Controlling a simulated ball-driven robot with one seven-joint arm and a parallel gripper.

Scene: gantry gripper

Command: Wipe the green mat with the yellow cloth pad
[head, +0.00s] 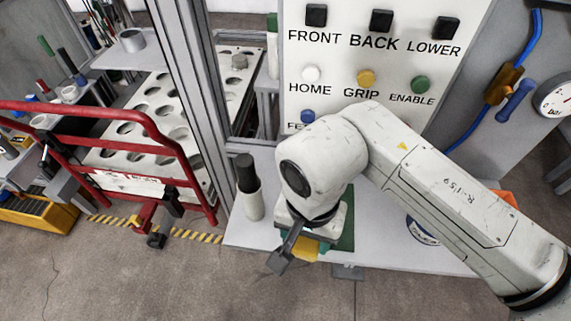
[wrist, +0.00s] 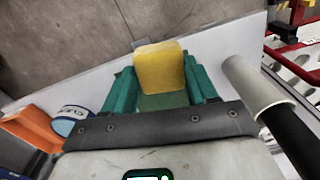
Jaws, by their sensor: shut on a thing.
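My gripper (head: 292,250) is shut on the yellow cloth pad (head: 306,247) and points down near the front edge of the white table. In the wrist view, the yellow pad (wrist: 160,68) sits between my gripper's two fingers (wrist: 162,84). The green mat (head: 347,222) lies on the table, partly hidden by my gripper and arm. A strip of the mat (wrist: 165,101) shows behind the pad in the wrist view. Whether the pad touches the mat cannot be told.
A white cylinder with a black top (head: 249,188) stands on the table left of my gripper. A control panel (head: 335,45) rises behind. A round blue-and-white item (wrist: 72,121) and an orange object (wrist: 35,127) are on the other side. A red rail (head: 150,125) stands left.

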